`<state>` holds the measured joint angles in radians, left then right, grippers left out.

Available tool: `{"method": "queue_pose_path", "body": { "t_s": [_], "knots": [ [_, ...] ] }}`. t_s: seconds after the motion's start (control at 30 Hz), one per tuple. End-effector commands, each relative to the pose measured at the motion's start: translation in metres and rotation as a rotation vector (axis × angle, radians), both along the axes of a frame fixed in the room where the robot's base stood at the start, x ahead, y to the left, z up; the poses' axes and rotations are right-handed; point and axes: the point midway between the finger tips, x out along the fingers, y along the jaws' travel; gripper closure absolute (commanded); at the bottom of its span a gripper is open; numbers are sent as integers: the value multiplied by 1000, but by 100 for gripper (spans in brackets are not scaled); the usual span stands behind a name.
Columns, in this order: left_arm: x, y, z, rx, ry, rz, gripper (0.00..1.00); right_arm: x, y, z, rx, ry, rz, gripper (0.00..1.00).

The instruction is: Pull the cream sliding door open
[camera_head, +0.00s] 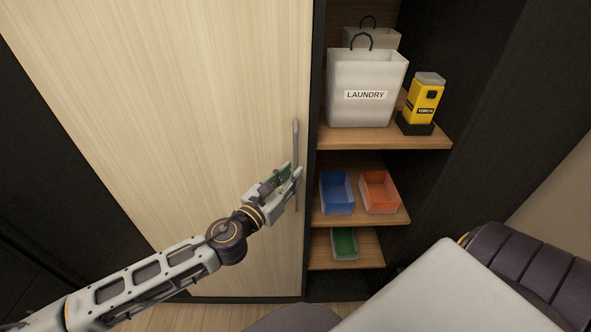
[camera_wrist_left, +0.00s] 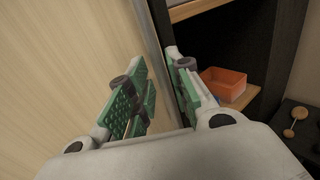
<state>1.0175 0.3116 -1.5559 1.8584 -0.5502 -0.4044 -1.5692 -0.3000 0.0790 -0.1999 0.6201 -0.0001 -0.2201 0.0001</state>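The cream sliding door (camera_head: 170,90) fills the left of the head view, its right edge beside an open shelf bay. A slim grey vertical handle (camera_head: 296,135) stands near that edge. My left gripper (camera_head: 288,178) is at the handle's middle to lower part, with its fingers close around or beside it. In the left wrist view the green-padded fingers (camera_wrist_left: 162,95) are apart, with a grey upright strip running down between them. I cannot tell whether the pads touch the handle. The door also shows in the left wrist view (camera_wrist_left: 60,60). My right gripper is not in view.
Right of the door, wooden shelves hold a laundry bag (camera_head: 365,85), a yellow torch (camera_head: 424,98), a blue bin (camera_head: 337,193), an orange bin (camera_head: 380,192) and a green bin (camera_head: 344,244). A dark wall (camera_head: 470,80) bounds the bay on the right.

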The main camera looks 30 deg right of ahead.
Motion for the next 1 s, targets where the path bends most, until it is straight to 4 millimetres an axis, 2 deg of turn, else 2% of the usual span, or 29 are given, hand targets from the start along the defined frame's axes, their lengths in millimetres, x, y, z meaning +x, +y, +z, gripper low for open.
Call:
{"method": "queue_pose_path", "body": {
  "t_s": [0.33, 0.77, 0.93, 1.0],
  "knots": [
    [10, -22, 1, -1, 0, 0, 79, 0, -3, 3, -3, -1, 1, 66],
    [12, -25, 0, 0, 0, 0, 79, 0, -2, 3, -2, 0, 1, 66],
    [12, -25, 0, 0, 0, 0, 98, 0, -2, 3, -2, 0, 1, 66],
    [12, -25, 0, 0, 0, 0, 100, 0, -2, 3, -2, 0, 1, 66]
  ]
}}
